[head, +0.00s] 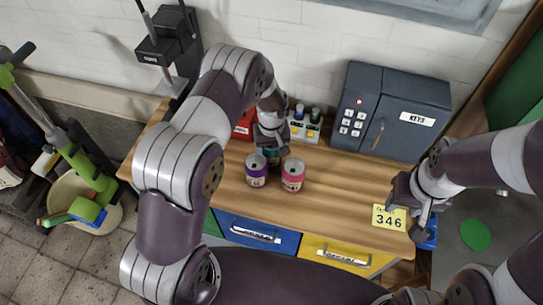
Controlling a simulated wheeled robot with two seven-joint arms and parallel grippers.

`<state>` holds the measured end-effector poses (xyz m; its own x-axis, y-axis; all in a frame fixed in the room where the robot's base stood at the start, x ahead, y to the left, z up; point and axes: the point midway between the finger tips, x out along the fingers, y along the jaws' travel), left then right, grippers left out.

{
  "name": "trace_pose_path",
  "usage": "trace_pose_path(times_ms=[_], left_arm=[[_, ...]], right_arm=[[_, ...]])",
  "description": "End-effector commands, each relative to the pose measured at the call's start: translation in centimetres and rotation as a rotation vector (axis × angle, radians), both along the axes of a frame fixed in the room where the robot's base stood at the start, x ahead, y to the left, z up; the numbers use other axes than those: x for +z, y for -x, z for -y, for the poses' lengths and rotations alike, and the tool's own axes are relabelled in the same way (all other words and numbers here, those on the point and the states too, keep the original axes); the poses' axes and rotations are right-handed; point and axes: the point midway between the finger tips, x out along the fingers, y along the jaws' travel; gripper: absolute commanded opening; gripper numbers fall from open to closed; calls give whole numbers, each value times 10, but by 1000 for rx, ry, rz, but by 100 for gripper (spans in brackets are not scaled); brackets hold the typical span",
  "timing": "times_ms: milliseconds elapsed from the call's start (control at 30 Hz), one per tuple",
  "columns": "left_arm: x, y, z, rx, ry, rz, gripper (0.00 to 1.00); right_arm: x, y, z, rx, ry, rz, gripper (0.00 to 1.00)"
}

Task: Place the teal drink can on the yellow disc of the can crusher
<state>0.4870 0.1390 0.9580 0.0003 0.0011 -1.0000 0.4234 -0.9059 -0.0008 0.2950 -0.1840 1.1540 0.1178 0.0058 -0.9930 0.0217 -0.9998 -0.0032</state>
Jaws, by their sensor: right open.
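The teal drink can (272,158) stands on the wooden bench behind a purple can and a pink can, mostly hidden by them and by my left gripper. My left gripper (272,148) points down right at the teal can; whether its fingers are closed on it cannot be seen. A black upright machine (165,45) with a small label stands at the back left and may be the can crusher. Its lower part is behind my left arm, and no yellow disc shows. My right gripper (418,228) is open and empty at the bench's right front corner.
The purple can (256,171) and pink can (292,175) stand close in front of the teal can. A grey key safe (390,112) stands at the back right. A yellow 346 tag (389,217) is beside my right gripper. The bench (340,185) is clear right of the cans.

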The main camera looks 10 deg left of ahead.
Motion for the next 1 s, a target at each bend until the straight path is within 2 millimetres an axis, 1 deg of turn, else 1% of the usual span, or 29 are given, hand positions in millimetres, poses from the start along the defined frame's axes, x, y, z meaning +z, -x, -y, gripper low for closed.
trace_pose_path(times_ms=[67,100,333,467,567,667,900,1000], left_arm=[[0,0,0,0,0,0,40],[0,0,0,0,0,0,35],[2,0,0,0,0,1,35],[13,-1,0,0,1,4,35],[32,-1,0,0,1,6,35],[59,-2,0,0,1,7,35],[130,-1,0,0,1,6,35],[154,-1,0,0,0,4,35]], right_arm=[[0,0,0,0,0,0,43],[0,0,0,0,0,0,43],[-1,0,0,0,0,0,43],[-6,0,0,0,0,0,43],[-13,0,0,0,0,0,43],[-22,0,0,0,0,0,43],[-39,0,0,0,0,0,43],[-43,0,0,0,0,0,43]])
